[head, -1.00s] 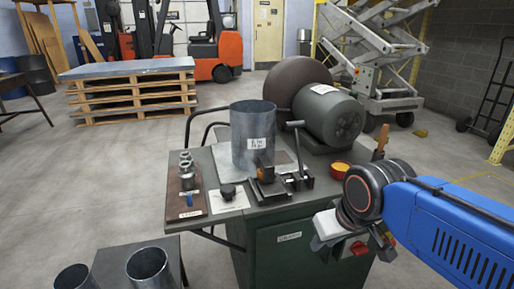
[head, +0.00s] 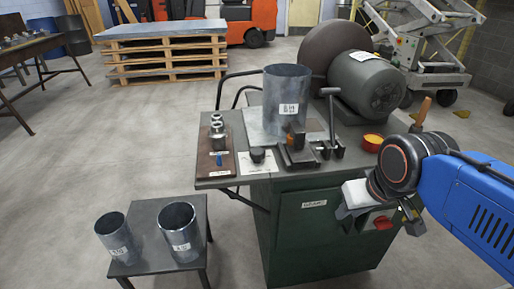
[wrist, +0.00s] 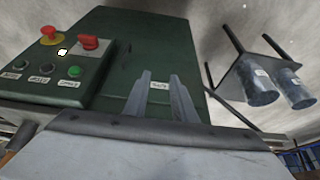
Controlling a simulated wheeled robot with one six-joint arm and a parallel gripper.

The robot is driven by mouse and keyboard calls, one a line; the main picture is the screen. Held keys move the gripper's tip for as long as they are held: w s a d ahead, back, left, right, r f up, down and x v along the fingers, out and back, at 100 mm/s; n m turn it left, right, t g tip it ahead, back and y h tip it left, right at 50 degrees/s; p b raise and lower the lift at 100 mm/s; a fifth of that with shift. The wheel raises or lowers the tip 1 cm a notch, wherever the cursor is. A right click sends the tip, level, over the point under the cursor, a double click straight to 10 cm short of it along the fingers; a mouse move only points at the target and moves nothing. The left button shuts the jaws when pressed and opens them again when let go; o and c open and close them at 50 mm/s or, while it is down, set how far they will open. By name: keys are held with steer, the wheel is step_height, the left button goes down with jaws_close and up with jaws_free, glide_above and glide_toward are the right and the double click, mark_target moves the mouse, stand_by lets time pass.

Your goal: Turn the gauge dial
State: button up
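A small black round knob (head: 257,155) stands on a white card on the green bench (head: 318,235), left of the black clamp-like fixture. It looks like a dial, but I cannot read any markings on it. My gripper (head: 380,217) hangs in front of the bench's right side, lower than the bench top and apart from the knob. In the wrist view my gripper (wrist: 160,75) has two grey fingers with a clear gap and nothing between them. The knob does not show in the wrist view.
A control box (wrist: 70,65) with a red switch and buttons is on the bench front, close to my gripper. A large metal cylinder (head: 285,100), fixture (head: 300,155) and motor (head: 365,85) crowd the bench top. A low table (head: 155,225) with two metal tubes stands left. Floor between is clear.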

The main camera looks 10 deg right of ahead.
stand_by(0.3)
steer(key=o, duration=0.7)
steer(key=shift+w+a+r, duration=0.1)
steer(key=shift+w+r, duration=0.05)
steer(key=shift+r, duration=0.05)
step_height(320, 180, up, 23)
steer(key=m+g, duration=0.1)
steer(key=g, duration=0.4)
glide_above(257, 151)
step_height(257, 151, down, 17)
steer(key=shift+w+f, duration=0.1)
steer(key=shift+f, duration=0.05)
steer(key=c, duration=1)
